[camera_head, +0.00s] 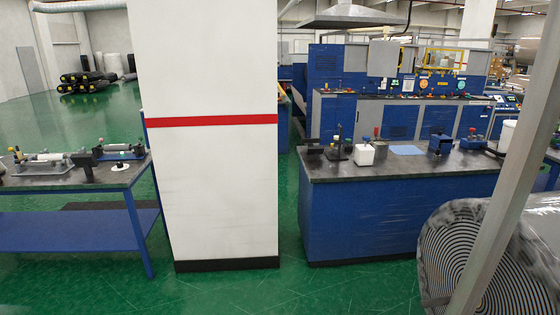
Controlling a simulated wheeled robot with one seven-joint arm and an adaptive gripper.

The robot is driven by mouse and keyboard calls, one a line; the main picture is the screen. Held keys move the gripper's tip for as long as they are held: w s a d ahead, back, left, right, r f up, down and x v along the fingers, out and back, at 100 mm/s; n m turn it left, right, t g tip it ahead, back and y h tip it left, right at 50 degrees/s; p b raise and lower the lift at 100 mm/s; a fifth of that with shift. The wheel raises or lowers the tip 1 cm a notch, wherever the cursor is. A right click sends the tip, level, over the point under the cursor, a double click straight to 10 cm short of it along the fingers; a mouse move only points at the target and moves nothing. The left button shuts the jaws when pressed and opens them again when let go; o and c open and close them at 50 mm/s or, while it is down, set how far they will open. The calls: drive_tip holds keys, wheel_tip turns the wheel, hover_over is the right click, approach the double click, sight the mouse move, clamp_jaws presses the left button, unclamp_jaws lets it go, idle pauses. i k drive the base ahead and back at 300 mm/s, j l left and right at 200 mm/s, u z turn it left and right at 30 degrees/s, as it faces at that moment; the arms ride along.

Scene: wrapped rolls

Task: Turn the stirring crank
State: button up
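I cannot single out the stirring crank for sure; the devices are small and far off. On the right blue bench (400,215) with a dark top stands a thin dark upright stand (337,146). Beside it are a white container (364,155) and a small grey can (378,146). Further right on that bench are a dark blue device (440,146) and another low device with a knob (473,141). My gripper is not in view.
A white pillar (208,190) with a red band stands between the benches. A left bench (75,182) holds several small devices. A wrapped roll (465,260) and a slanting grey post fill the right foreground. Green floor (310,285) is open in front of the right bench.

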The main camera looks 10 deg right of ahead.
sight(376, 128)
drive_tip(key=i+u, duration=0.25)
drive_tip(key=i, duration=0.7)
drive_tip(key=i+l+u, duration=0.2)
drive_tip(key=i, duration=0.75)
drive_tip(key=i+j+z, duration=0.15)
drive_tip(key=i+z, duration=0.15)
drive_tip(key=i+j+z, duration=0.45)
drive_tip(key=i+z, duration=0.2)
drive_tip(key=i+j+z, duration=0.4)
drive_tip(key=j+z, duration=0.2)
drive_tip(key=i+j+z, duration=0.15)
drive_tip(key=j+z, duration=0.15)
drive_tip(key=j, duration=0.25)
drive_tip(key=i+j+z, duration=0.1)
drive_tip(key=j+z, duration=0.2)
drive_tip(key=j, duration=0.15)
drive_tip(key=j+z, duration=0.3)
drive_tip(key=j, duration=0.15)
drive_tip(key=i, duration=0.05)
